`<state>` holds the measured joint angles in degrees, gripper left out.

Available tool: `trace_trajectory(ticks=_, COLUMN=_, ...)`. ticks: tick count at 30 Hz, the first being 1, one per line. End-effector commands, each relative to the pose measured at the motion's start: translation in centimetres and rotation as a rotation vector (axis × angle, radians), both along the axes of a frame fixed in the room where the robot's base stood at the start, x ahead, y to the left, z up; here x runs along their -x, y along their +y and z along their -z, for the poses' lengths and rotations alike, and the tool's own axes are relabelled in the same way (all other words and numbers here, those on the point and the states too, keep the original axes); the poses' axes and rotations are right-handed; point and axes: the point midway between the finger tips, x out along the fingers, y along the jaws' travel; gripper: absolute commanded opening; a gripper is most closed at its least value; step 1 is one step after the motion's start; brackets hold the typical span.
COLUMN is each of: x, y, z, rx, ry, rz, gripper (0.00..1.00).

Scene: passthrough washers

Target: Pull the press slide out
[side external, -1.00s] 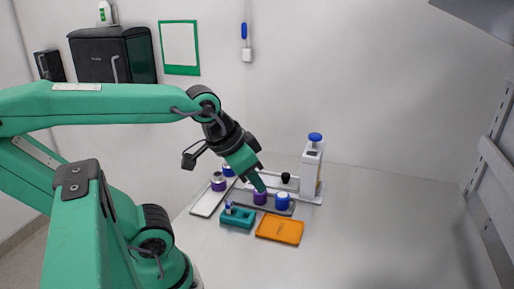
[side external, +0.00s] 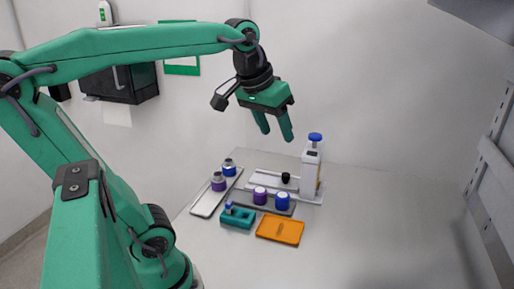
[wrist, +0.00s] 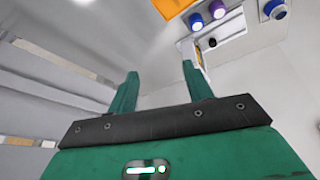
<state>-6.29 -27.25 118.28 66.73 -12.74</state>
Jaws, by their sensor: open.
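The white press (side external: 312,168) stands upright at the back right of the work area, with a blue knob on top. Its slide (side external: 262,173) lies flat to the left of the column and carries a black knob (side external: 286,177). My gripper (side external: 273,136) is open and empty, high above the slide and apart from everything. In the wrist view my two fingers (wrist: 160,88) are spread with nothing between them. The black knob also shows in the wrist view (wrist: 212,42), near the upper right.
A grey tray (side external: 240,198) holds a purple washer piece (side external: 260,195) and a blue one (side external: 282,200). A pale tray (side external: 205,206) at left holds two jars. A teal block (side external: 238,217) and an orange tray (side external: 280,230) lie in front. The table's right side is clear.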

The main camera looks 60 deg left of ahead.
Motion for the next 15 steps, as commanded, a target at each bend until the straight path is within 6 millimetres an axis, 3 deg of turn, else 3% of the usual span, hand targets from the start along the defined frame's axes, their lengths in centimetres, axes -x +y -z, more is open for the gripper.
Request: trace_trajectory(ticks=15, x=-9.0, y=7.0, z=-2.1, rx=0.120, ry=0.125, rz=-0.445, gripper=0.50)
